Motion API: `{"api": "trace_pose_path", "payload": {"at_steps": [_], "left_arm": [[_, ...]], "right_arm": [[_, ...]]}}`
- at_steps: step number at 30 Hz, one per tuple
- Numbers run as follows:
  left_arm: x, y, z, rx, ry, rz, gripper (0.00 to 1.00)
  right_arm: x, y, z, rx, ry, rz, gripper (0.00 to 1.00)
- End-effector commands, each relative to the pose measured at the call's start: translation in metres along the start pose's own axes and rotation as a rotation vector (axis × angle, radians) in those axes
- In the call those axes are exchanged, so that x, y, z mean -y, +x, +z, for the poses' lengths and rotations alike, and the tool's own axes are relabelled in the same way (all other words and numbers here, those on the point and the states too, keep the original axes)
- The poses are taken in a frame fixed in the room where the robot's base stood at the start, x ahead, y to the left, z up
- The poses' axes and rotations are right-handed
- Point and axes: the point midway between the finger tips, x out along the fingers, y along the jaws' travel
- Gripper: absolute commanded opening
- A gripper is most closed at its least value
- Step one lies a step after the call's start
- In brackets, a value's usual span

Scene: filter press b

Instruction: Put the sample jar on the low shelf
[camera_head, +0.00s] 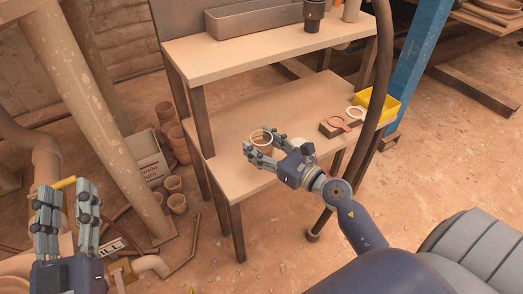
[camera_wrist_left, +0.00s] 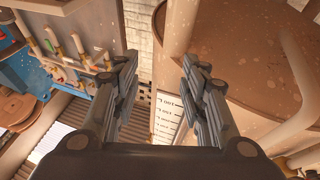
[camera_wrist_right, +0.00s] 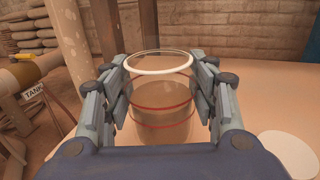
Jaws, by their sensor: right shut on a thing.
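The sample jar (camera_head: 261,138) is clear with a white rim, red bands and murky brown contents, seen close up in the right wrist view (camera_wrist_right: 160,105). My right gripper (camera_head: 263,150) is shut around its sides, and the jar looks upright. It is over the front left part of the low shelf (camera_head: 265,105), the lower board of a wooden stand. Whether its base touches the board is hidden by the fingers. My left gripper (camera_head: 68,205) is open and empty, well left of the stand; its spread fingers also show in the left wrist view (camera_wrist_left: 158,95).
A dark hose (camera_head: 376,110) hangs at the right.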

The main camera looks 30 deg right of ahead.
Motion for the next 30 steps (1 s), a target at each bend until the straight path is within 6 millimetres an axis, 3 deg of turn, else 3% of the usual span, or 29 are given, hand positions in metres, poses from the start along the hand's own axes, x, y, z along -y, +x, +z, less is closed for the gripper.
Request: {"api": "trace_pose_path", "payload": {"at_steps": [3,9,28,29,30], "left_arm": [[-0.003,-0.001,-0.022,-0.125,-0.005,0.007,0.4],[-0.006,-0.006,-0.047,-0.251,-0.01,0.012,0.4],[-0.006,-0.009,-0.058,-0.31,-0.012,0.013,0.4],[-0.006,-0.01,-0.059,-0.315,-0.012,0.013,0.4],[-0.006,-0.01,-0.06,-0.317,-0.012,0.013,0.4]], "right_arm": [[0.0,0.0,-0.008,0.002,0.001,-0.001,0.22],[0.0,0.0,-0.013,0.002,0.001,-0.001,0.22],[0.0,0.0,-0.016,0.002,0.0,0.0,0.22],[0.0,0.0,-0.016,0.001,0.0,0.0,0.56],[0.0,0.0,-0.016,0.001,0.0,0.0,0.65]]}}
